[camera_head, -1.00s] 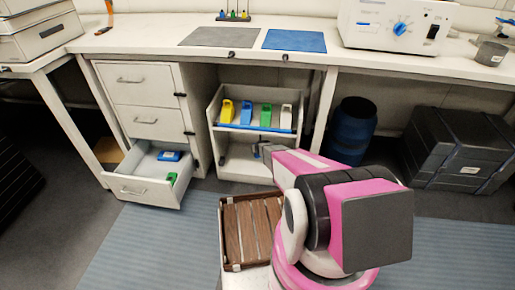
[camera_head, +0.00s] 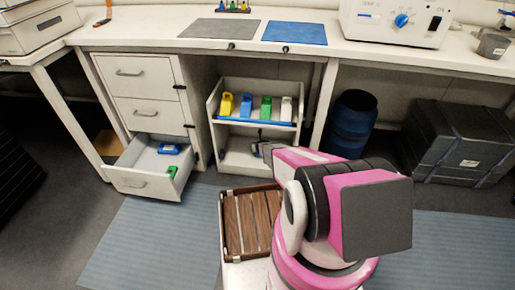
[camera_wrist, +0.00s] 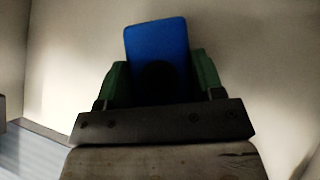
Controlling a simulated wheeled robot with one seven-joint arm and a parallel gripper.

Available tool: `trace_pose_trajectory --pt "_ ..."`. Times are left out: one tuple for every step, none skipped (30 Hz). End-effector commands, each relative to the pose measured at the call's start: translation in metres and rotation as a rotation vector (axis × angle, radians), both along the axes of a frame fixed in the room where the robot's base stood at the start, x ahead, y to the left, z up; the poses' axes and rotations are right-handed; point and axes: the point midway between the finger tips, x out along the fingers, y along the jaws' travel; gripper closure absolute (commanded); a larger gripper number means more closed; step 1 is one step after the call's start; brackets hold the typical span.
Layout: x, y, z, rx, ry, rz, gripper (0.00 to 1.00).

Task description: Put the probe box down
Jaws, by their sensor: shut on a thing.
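A blue probe box (camera_wrist: 157,45) stands out between the fingers in the wrist view. My gripper (camera_wrist: 158,75) is shut on it, with a dark green finger on each side. A pale surface lies behind the box. In the head view, my gripper (camera_head: 260,149) is at the lower level of the white shelf unit (camera_head: 235,158), below the upper shelf. The held box cannot be made out there. I cannot tell whether the box touches the shelf.
The upper shelf holds yellow (camera_head: 227,104), blue (camera_head: 246,105), green (camera_head: 266,108) and white (camera_head: 286,109) items. An open drawer (camera_head: 140,184) at left holds a blue item (camera_head: 168,149) and a green one (camera_head: 172,171). A slatted brown crate (camera_head: 250,224) is beside my arm.

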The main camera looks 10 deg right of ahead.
Motion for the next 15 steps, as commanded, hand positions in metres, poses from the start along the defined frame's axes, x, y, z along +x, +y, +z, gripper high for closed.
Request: trace_pose_trajectory --pt "0.0 -0.0001 0.0007 0.0 -0.001 0.0 0.82" --pt "0.0001 0.0 0.0006 0.0 -0.001 0.0 0.82" --pt "0.0 -0.0001 0.0006 0.0 -0.001 0.0 0.82" --pt "0.0001 0.0 0.0004 0.0 -0.001 0.0 0.82" --pt "0.0001 0.0 0.0002 0.0 -0.001 0.0 0.82" --pt "0.0 -0.0001 -0.0001 0.0 -0.001 0.0 0.82" --pt "0.0001 0.0 -0.0005 0.0 -0.001 0.0 0.82" --pt "0.0001 0.0 -0.0008 0.0 -0.001 0.0 0.82" --pt "0.0002 -0.0001 -0.0016 0.0 -0.001 0.0 0.82" --pt "0.0002 0.0 -0.0021 0.0 -0.001 0.0 0.82" --pt "0.0002 -0.0001 -0.0025 0.0 -0.001 0.0 0.82" --pt "0.0002 -0.0001 -0.0033 0.0 -0.001 0.0 0.82" --pt "0.0002 -0.0001 -0.0037 0.0 -0.001 0.0 0.82" --pt "0.0002 0.0 -0.0043 0.0 -0.001 0.0 0.82" --pt "0.0002 0.0 -0.005 0.001 -0.001 -0.001 0.82"
